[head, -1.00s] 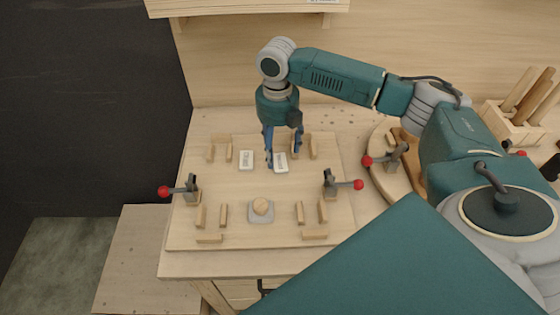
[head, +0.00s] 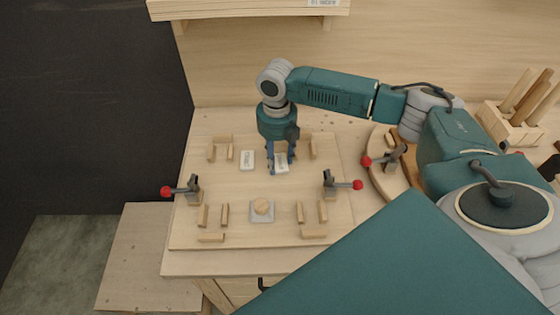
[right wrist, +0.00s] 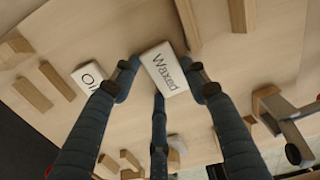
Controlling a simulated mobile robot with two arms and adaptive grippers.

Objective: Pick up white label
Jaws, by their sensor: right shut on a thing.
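A white label reading "Waxed" (right wrist: 165,68) lies between the fingers of my right gripper (right wrist: 163,85) in the right wrist view. In the head view this label (head: 282,164) is partly hidden by the fingers of the right gripper (head: 281,168), low over the board. The fingers are shut on the label. A second white label (head: 247,160) lies flat on the board, left of the gripper; its partly visible text starts with "O" in the right wrist view (right wrist: 88,77). My left gripper does not show.
The wooden board (head: 215,180) carries several small wooden blocks and two red-knobbed clamps, left (head: 190,188) and right (head: 335,184). A dowel rack (head: 512,125) stands at the right.

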